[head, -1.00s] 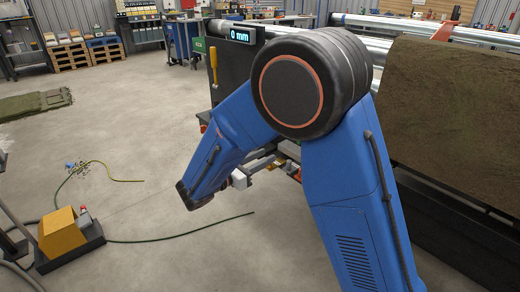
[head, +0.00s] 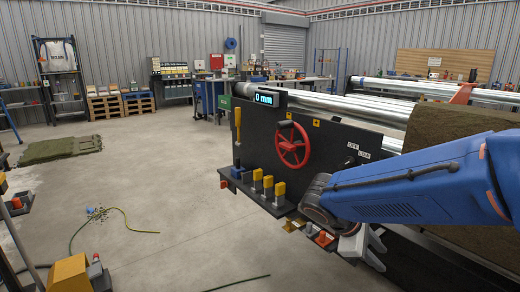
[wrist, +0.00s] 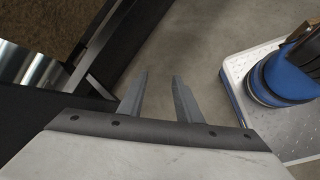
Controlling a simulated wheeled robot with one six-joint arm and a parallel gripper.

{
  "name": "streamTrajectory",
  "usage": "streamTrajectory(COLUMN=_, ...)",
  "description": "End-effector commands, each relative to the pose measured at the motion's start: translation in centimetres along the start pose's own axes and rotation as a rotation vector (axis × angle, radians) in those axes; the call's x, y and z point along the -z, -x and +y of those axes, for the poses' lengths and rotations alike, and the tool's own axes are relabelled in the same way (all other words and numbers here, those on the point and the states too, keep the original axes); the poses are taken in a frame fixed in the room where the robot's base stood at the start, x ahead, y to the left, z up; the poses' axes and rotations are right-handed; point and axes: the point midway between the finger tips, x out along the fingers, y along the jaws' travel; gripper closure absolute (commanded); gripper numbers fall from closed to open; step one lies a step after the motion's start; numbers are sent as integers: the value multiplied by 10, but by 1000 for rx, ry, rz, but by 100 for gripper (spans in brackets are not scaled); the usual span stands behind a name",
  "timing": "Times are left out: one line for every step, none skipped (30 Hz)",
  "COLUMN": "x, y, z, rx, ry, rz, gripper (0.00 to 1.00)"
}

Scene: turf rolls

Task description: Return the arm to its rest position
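My gripper (head: 372,250) is at the lower right of the head view, at the end of my blue arm, in front of the black machine panel (head: 325,160). In the wrist view its two grey fingers (wrist: 160,95) stand apart with only floor between them. It holds nothing. My arm reaches in from the right edge of the head view and hides part of the panel and the turf roll (head: 440,122).
The panel carries a red handwheel (head: 292,146), several yellow-topped levers (head: 268,186) and a "0 mm" display (head: 264,99). A yellow box (head: 72,273) and hoses lie on the floor at left. A turf piece (head: 60,149) lies farther back.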

Motion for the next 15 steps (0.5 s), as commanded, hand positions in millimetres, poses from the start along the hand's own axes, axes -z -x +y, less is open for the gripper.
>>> streamTrajectory(x=-11, y=-3, z=-8, rx=32, ry=-61, rz=36, gripper=69)
streamTrajectory(x=-16, y=-4, z=-13, rx=52, ry=-95, rz=56, gripper=69)
streamTrajectory(x=-21, y=-5, z=-20, rx=77, ry=-143, rz=85, gripper=69)
streamTrajectory(x=-25, y=-5, z=-25, rx=96, ry=-177, rz=107, gripper=69)
streamTrajectory(x=-29, y=-6, z=-30, rx=114, ry=-212, rz=126, gripper=69)
streamTrajectory(x=-33, y=-7, z=-37, rx=138, ry=-259, rz=155, gripper=69)
streamTrajectory(x=-37, y=-7, z=-42, rx=156, ry=-295, rz=176, gripper=69)
streamTrajectory(x=-39, y=-6, z=-46, rx=174, ry=-331, rz=198, gripper=69)
streamTrajectory(x=-43, y=-6, z=-53, rx=198, ry=-380, rz=225, gripper=69)
streamTrajectory(x=-46, y=-6, z=-58, rx=214, ry=-415, rz=247, gripper=69)
streamTrajectory(x=-48, y=-5, z=-62, rx=231, ry=-452, rz=268, gripper=69)
streamTrajectory(x=-51, y=-4, z=-68, rx=252, ry=-500, rz=296, gripper=69)
streamTrajectory(x=-53, y=-3, z=-72, rx=268, ry=-537, rz=318, gripper=69)
streamTrajectory(x=-55, y=-2, z=-76, rx=285, ry=-574, rz=338, gripper=69)
streamTrajectory(x=-57, y=0, z=-82, rx=306, ry=-623, rz=367, gripper=69)
